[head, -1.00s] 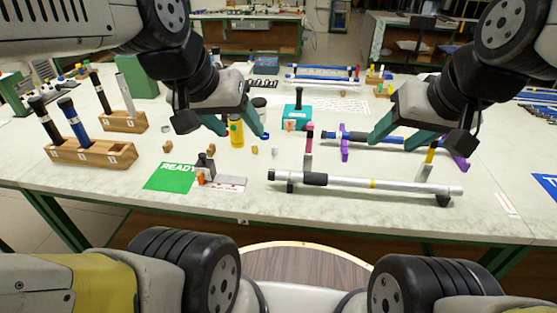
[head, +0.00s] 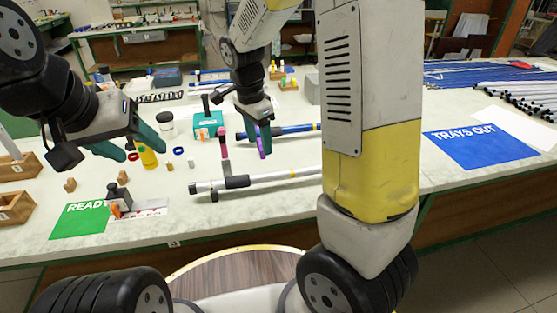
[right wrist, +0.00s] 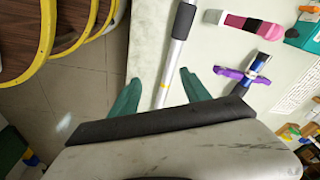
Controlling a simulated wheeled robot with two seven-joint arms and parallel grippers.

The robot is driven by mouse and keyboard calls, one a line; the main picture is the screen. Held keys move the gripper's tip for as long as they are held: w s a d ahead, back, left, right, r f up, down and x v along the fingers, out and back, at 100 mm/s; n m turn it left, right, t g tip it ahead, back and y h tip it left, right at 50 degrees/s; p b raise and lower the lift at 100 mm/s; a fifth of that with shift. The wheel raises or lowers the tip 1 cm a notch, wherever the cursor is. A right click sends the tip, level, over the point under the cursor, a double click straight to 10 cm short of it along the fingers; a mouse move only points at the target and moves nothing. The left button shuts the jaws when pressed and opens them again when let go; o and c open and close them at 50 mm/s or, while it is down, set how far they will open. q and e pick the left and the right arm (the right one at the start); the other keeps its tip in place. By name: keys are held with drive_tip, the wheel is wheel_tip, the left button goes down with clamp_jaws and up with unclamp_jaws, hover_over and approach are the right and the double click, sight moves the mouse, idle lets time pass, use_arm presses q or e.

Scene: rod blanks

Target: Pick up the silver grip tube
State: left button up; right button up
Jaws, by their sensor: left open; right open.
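The silver grip tube (head: 275,179) lies level across the table front on supports, a black sleeve near its left end. My right forearm hides its right end in the head view. It also shows in the right wrist view (right wrist: 174,58), running between the fingers of my open right gripper (right wrist: 158,80). In the head view my right gripper (head: 258,142) points down, appearing beyond and above the tube, not clearly touching it. My left gripper (head: 134,146) is open and empty, to the left near a yellow bottle (head: 147,156).
A blue tube (head: 295,129) in purple holders and a pink-topped stand (head: 223,145) are behind the silver tube. A teal box (head: 207,124) stands further back. A green READY mat (head: 78,222) and small fixture (head: 119,198) are left; a blue TRAYS OUT mat (head: 480,150) is right.

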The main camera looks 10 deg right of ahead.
sight(259, 175)
drive_tip(key=w+a+f+m+h, duration=0.1)
drive_tip(key=f, duration=0.2)
drive_tip(key=w+a+f+m+h, duration=0.1)
drive_tip(key=w+f+m, duration=0.1)
drive_tip(key=f, duration=0.1)
drive_tip(key=w+a+f+m+h, duration=0.1)
drive_tip(key=f, duration=0.3)
drive_tip(key=shift+w+m+g, duration=0.35)
drive_tip(key=shift+m+g, duration=0.05)
drive_tip(key=shift+d+f, duration=0.15)
drive_tip(key=shift+f, duration=0.15)
drive_tip(key=x, duration=0.7)
drive_tip(key=shift+w+f, duration=0.15)
drive_tip(key=shift+w, duration=0.05)
clamp_jaws()
